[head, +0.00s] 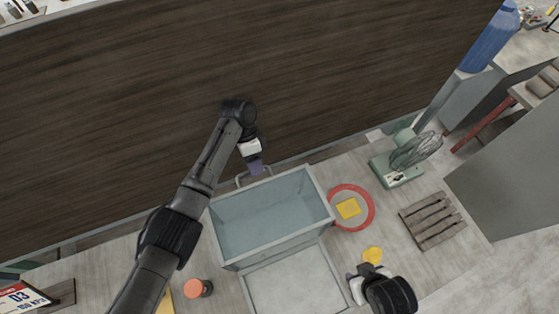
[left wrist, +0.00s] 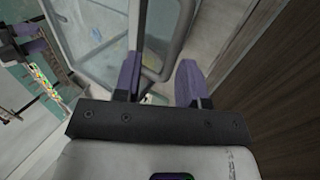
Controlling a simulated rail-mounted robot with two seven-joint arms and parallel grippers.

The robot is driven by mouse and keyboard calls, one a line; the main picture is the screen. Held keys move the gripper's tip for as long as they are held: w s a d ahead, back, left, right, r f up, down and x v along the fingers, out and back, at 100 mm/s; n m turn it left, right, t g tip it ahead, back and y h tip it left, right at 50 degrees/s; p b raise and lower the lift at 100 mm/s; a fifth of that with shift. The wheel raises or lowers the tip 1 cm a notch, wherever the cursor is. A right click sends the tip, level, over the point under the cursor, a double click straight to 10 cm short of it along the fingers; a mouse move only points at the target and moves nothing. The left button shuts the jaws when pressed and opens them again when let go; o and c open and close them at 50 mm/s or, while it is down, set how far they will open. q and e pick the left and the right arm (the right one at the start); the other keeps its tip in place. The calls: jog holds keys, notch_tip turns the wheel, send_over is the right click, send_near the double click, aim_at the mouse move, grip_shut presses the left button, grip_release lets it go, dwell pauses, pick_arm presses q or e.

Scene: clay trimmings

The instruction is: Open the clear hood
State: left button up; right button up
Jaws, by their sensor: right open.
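The clear hood (head: 270,212), a grey-framed box with bluish see-through panels, stands mid-bench behind a pale flat tray (head: 295,283). I cannot tell how far it is raised. A grey loop handle (head: 240,181) sticks out at its far edge. My left gripper (head: 257,171), with purple fingers, is just right of this handle. In the left wrist view, the left fingers (left wrist: 159,82) are apart, with the curved end of the grey handle (left wrist: 178,45) showing around and between them; contact is unclear. My right gripper (head: 352,282) is open at the front right, beside the tray.
Right of the hood lie a red ring (head: 372,207) around a yellow block (head: 348,208), a yellow lump (head: 372,255), a green fan (head: 398,164) and a slatted wooden rack (head: 432,219). An orange-topped jar (head: 198,288) stands at front left. A dark wooden panel (head: 150,90) rises behind.

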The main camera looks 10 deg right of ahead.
pick_arm(q)
jog(key=s+d+r+p, duration=0.2)
jog(key=s+d+r, duration=0.3)
jog(key=d+r, duration=0.4)
jog(key=shift+s+d, duration=0.3)
jog(key=shift+d, duration=0.35)
